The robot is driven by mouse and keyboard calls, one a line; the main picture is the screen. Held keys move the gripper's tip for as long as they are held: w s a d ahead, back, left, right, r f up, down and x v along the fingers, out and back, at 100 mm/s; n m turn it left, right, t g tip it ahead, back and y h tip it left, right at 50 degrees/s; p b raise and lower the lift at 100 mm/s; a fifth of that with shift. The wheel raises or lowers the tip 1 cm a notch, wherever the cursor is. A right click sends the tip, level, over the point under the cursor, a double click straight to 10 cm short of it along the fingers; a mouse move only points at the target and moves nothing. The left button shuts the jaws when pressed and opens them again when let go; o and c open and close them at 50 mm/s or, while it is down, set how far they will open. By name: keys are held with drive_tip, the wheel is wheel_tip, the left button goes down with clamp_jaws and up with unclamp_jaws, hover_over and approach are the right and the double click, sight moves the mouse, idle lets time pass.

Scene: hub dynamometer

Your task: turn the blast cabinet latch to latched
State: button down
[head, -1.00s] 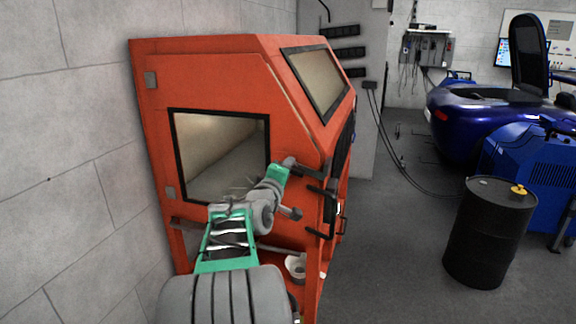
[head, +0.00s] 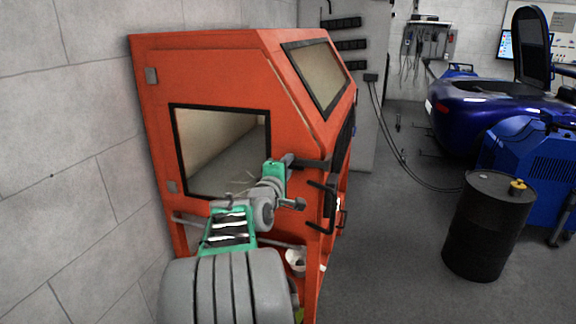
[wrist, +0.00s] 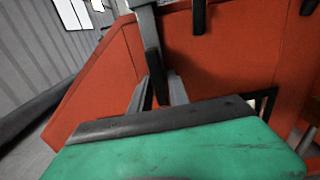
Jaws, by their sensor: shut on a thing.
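The orange blast cabinet (head: 222,75) stands against the left wall in the head view. Its latch (head: 312,164) is a dark bar at the front edge, pointing right and nearly level. My gripper (head: 290,161) is at the bar's left end, its fingertips hard to make out there. In the wrist view my gripper (wrist: 158,92) has its two grey fingers closed around the dark latch lever (wrist: 152,62). A light grey piece runs up from the lever to the picture's top edge. My green wrist housing hides the lower part of that view.
A black D-shaped handle (head: 322,208) sticks out just below the latch. A black drum (head: 484,230) and a blue machine (head: 530,165) stand at the right. The floor between cabinet and drum is clear apart from a cable.

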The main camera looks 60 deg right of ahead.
drive_tip(key=c, duration=1.3)
unclamp_jaws()
drive_tip(key=shift+o, duration=0.2)
drive_tip(key=shift+a, duration=0.1)
drive_tip(key=s+a, duration=0.1)
drive_tip(key=a, duration=0.6)
drive_tip(key=shift+a, duration=0.25)
drive_tip(key=shift+s, duration=0.1)
